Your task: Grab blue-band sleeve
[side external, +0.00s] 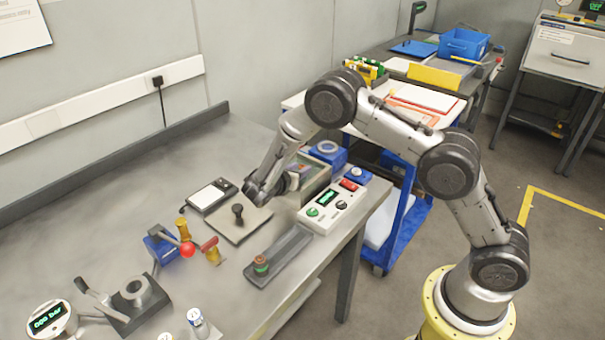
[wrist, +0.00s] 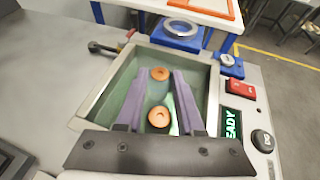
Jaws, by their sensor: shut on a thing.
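My gripper (wrist: 161,78) reaches into a shallow green tray (wrist: 88,112) with a pale rim. Its two fingers are closed about a small part with an orange-copper ring top (wrist: 160,73), taken as the sleeve; no blue band can be made out on it. A second orange ring-topped part (wrist: 159,117) shows between the fingers, nearer the palm. In the side view my gripper (side external: 288,184) is at the left side of the tray (side external: 318,186), and the held part is hidden there.
A control box (side external: 332,206) with a green display and red button stands right of the tray. A blue fixture with a ring (side external: 328,153) is behind it. A plate with a black knob (side external: 238,212) and a scale (side external: 211,196) are left. The left rear bench is clear.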

